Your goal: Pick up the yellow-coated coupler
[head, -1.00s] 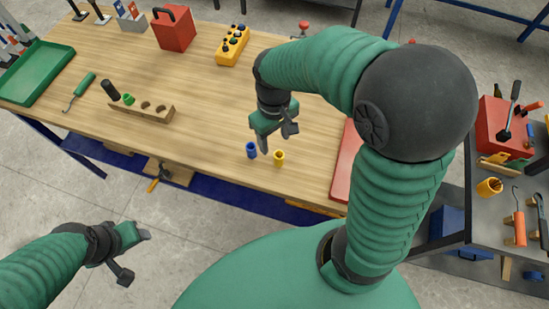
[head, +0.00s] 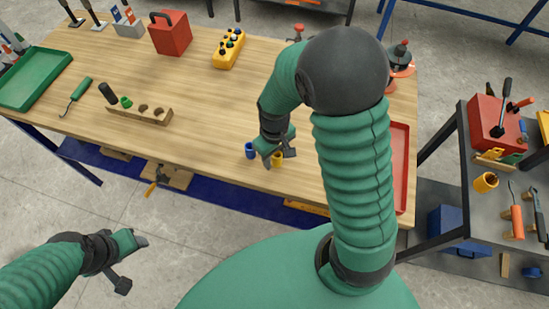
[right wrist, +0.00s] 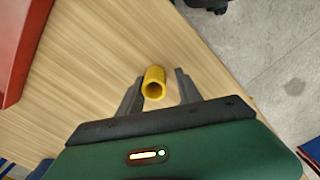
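The yellow-coated coupler (head: 277,159) stands near the front edge of the wooden table, just right of a blue coupler (head: 250,150). My right gripper (head: 277,153) is low over the table at the yellow coupler. In the right wrist view the yellow coupler (right wrist: 154,83) lies between the two spread fingers of my right gripper (right wrist: 158,88), nearer the left finger; I cannot tell whether that finger touches it. My left gripper (head: 135,262) is held off the table at lower left with its fingers apart and nothing between them.
A red tray (head: 399,165) lies to the right. The table middle is clear.

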